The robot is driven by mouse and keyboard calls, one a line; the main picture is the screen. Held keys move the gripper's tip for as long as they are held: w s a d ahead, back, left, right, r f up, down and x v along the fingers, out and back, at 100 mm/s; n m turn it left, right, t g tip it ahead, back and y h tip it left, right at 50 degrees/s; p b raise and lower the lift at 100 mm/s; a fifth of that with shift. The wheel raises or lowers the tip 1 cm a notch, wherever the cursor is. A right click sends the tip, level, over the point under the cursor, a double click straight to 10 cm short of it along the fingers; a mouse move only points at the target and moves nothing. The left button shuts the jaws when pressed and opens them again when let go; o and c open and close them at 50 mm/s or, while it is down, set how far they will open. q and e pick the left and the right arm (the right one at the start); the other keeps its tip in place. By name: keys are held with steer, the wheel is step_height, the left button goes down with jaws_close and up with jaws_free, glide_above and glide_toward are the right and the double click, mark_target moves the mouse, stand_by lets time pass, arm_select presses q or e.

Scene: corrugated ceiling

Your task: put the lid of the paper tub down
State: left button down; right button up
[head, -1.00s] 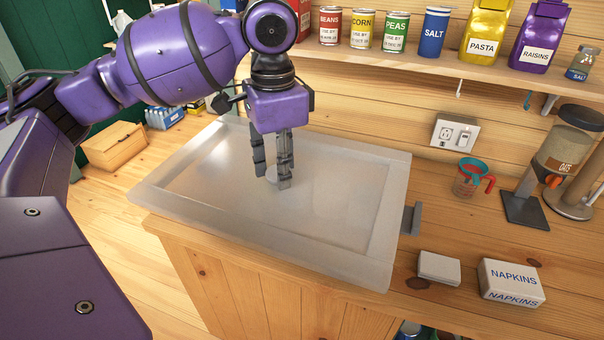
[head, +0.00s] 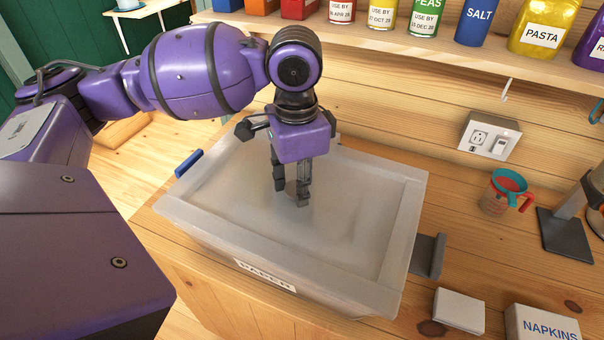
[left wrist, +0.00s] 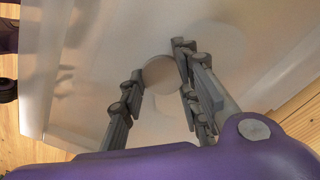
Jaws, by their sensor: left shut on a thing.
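The paper tub's lid (head: 222,202) is a wide, pale, translucent panel with a raised border. It lies over the tub (head: 318,300), whose label shows at the front with its upper part cut off by the lid's edge. I cannot tell whether the lid touches the tub all round. My left gripper (head: 291,200) points down at the lid's middle, its fingers shut on the round knob (left wrist: 158,73), which shows between the fingers (left wrist: 155,90) in the left wrist view. The knob is mostly hidden in the head view. My right gripper is not in view.
A small white box (head: 459,310) and a napkins box (head: 541,323) stand at the front right. A measuring cup (head: 503,192) and a dispenser stand (head: 565,232) are behind them. A shelf (head: 420,52) with cans and bags runs along the wall. Some bare counter shows right of the tub.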

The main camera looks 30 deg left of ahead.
arm_select(q)
steer(key=f, duration=0.1)
steer(key=w+f, duration=0.1)
steer(key=f, duration=0.1)
steer(key=shift+f, duration=0.1)
steer(key=shift+s+a+r, duration=0.2)
steer(key=shift+s+a, duration=0.05)
steer(key=shift+s, duration=0.15)
steer(key=shift+s+d, duration=0.1)
steer(key=c, duration=1.5)
jaws_free()
steer(key=shift+o, duration=1)
steer(key=shift+w+d, duration=0.1)
steer(key=shift+w, duration=0.1)
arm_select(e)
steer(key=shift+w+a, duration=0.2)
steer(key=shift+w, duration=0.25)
